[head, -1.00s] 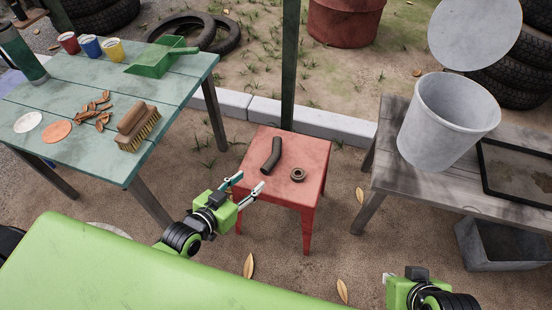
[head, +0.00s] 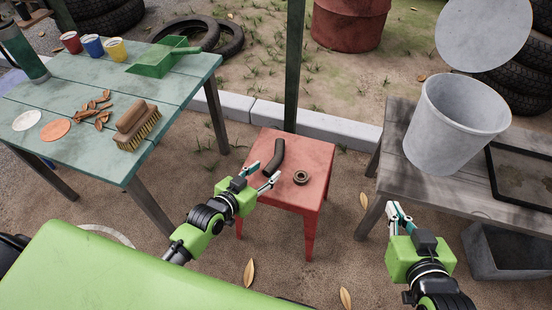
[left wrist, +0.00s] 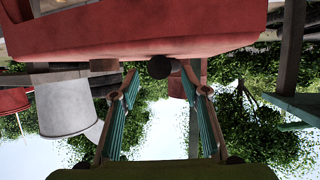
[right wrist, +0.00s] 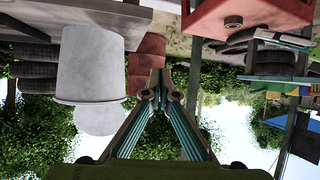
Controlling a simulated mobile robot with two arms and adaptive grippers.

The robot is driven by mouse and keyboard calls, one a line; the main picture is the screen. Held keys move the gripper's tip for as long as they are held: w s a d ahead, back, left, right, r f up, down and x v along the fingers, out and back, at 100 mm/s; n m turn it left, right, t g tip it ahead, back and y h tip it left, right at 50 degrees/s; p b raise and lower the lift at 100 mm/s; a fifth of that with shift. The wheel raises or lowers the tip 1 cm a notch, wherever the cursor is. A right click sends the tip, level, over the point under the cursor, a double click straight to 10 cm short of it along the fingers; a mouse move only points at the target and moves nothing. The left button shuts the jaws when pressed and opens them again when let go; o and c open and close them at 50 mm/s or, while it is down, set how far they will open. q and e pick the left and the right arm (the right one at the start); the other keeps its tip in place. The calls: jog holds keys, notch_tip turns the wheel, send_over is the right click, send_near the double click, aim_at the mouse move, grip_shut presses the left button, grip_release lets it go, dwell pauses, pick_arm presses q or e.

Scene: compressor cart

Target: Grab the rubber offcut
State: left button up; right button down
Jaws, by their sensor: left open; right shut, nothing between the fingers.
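The rubber offcut (head: 276,156) is a dark, bent piece of hose lying on the red stool (head: 318,158). In the left wrist view its round dark end (left wrist: 160,67) shows between and beyond the fingertips. My left gripper (head: 265,172) is open at the stool's near left edge, its tips close to the offcut's near end. I cannot tell whether they touch it. My right gripper (head: 397,212) is shut and empty, right of the stool and in front of the grey wooden bench; its fingertips meet in the right wrist view (right wrist: 160,78).
A ring-shaped metal part (head: 301,178) lies on the stool, right of the offcut. A green table (head: 165,105) with a brush (head: 137,126) and dustpan (head: 163,58) stands left. A grey bench (head: 430,190) with a bucket (head: 455,125) stands right. A dark green post (head: 294,70) rises behind the stool.

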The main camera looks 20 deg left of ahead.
aim_at(276, 158)
pick_arm(q)
jog(key=b+x, duration=0.1)
jog(key=x, duration=0.2)
jog(key=shift+s, duration=0.1)
jog(key=shift+w+f, duration=0.1)
jog(key=shift+w, duration=0.1)
grip_shut()
pick_arm(e)
jog(key=w+a+r+t+y, duration=0.1)
jog(key=w+r+t, duration=0.2)
jog(key=r, duration=0.4)
jog(key=shift+a+t, duration=0.35)
jog(key=shift+t, duration=0.05)
